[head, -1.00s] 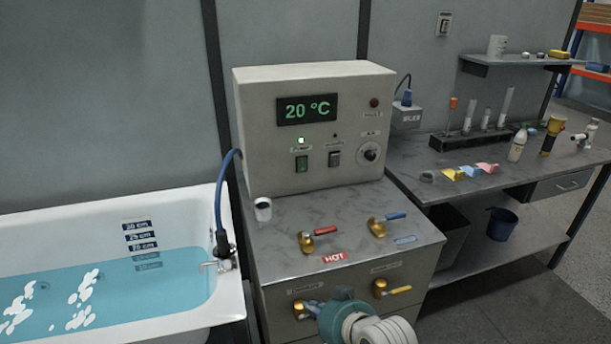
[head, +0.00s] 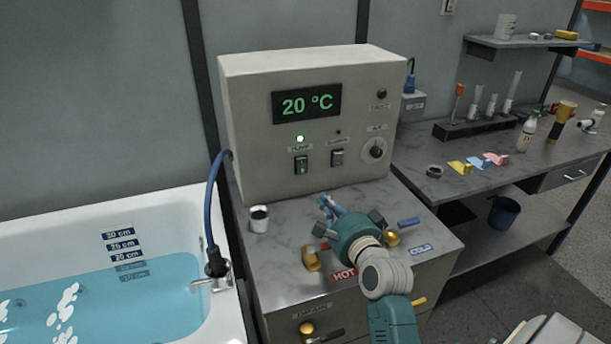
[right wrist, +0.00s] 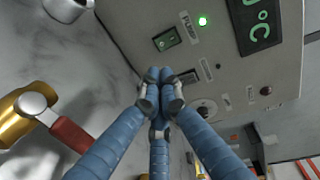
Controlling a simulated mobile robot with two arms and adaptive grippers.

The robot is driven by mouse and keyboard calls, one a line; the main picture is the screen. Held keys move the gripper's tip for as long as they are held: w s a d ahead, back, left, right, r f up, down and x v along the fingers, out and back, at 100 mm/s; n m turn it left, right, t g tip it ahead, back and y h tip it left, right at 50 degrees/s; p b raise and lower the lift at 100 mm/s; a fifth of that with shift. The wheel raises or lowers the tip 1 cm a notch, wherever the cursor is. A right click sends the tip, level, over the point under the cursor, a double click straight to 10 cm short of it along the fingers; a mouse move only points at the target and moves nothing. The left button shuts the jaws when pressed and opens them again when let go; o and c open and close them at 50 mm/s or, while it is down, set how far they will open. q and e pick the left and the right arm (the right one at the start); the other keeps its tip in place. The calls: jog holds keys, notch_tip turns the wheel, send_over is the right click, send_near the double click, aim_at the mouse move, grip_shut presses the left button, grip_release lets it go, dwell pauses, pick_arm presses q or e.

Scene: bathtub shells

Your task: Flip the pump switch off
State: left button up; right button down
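The pump switch (head: 301,165) is a green rocker on the front of the beige control box (head: 235,120). A lit green lamp (head: 300,139) is above it. In the right wrist view the switch (right wrist: 165,40) sits beside its "PUMP" label, with the lit lamp (right wrist: 203,20) nearby. My right gripper (head: 328,203) is over the cabinet top, below and slightly right of the switch, apart from it. Its blue fingers are drawn together at the tips (right wrist: 161,88), with nothing seen between them. My left gripper is not in view.
A second switch (head: 337,157) and a dial (head: 375,150) are right of the pump switch. A white cup (head: 259,218) and a red-handled brass valve (head: 310,258) stand on the cabinet top. A water-filled bathtub (head: 170,205) is at left, a workbench (head: 440,150) at right.

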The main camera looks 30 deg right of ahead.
jog(key=p, duration=0.2)
send_near(303, 173)
jog(key=w, duration=0.1)
jog(key=x, duration=0.4)
jog(key=shift+w+d, duration=0.2)
jog(key=shift+w, duration=0.05)
jog(key=shift+w+d+f, duration=0.2)
jog(key=shift+w+f, duration=0.05)
jog(key=shift+w, duration=0.45)
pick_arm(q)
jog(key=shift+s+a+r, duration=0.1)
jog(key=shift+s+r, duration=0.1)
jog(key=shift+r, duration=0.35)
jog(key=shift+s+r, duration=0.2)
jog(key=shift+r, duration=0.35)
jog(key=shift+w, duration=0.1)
